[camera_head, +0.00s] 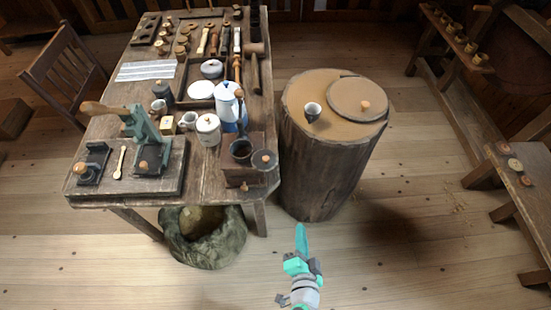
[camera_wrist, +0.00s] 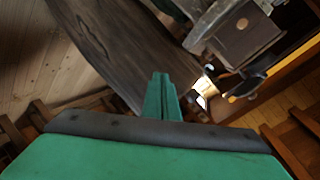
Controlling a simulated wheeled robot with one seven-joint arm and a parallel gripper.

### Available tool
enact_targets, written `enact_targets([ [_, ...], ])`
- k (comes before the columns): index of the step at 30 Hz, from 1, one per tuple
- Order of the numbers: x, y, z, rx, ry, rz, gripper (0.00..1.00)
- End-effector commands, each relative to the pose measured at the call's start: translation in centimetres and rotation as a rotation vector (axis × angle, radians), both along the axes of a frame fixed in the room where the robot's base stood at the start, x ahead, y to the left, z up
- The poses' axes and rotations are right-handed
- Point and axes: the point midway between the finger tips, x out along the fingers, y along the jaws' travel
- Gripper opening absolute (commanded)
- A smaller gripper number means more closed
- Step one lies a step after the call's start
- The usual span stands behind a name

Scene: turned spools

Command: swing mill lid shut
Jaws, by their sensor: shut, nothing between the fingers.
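The mill (camera_head: 240,177) is a brown wooden box at the table's front right corner. Its dark round hopper (camera_head: 241,149) is uncovered on top. The mill lid (camera_head: 264,161), a dark disc with an orange knob, sits out to the right of the hopper, swung open. In the wrist view the mill's wooden box (camera_wrist: 236,38) with a small knob shows at upper right; I cannot make out the lid there. My gripper (camera_head: 300,230) has green fingers, shut and empty, over the floor in front of the stump, apart from the mill. Its fingers also show in the wrist view (camera_wrist: 161,95).
A tree stump (camera_head: 325,160) stands right of the table, with a small cup (camera_head: 312,111) and a round board on top. A blue-and-white pot (camera_head: 229,104) stands behind the mill. A sack (camera_head: 203,240) sits under the table.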

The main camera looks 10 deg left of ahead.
Motion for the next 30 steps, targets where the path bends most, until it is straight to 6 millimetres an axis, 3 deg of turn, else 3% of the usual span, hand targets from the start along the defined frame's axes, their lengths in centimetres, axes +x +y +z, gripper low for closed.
enact_targets([
  [3, 3.6, 0.5, 1.8, 0.143, -0.027, 0.054, 0.0],
  [9, 8.2, 1.8, 7.0, 0.363, -0.091, 0.21, 0.0],
  [13, 9.9, 2.2, 11.2, 0.469, -0.143, 0.331, 0.0],
  [18, 10.6, 2.4, 15.2, 0.543, -0.196, 0.456, 0.0],
  [22, 10.7, 2.4, 16.6, 0.566, -0.214, 0.5, 0.0],
  [30, 12.3, 4.2, 17.1, 0.57, -0.215, 0.51, 0.0],
])
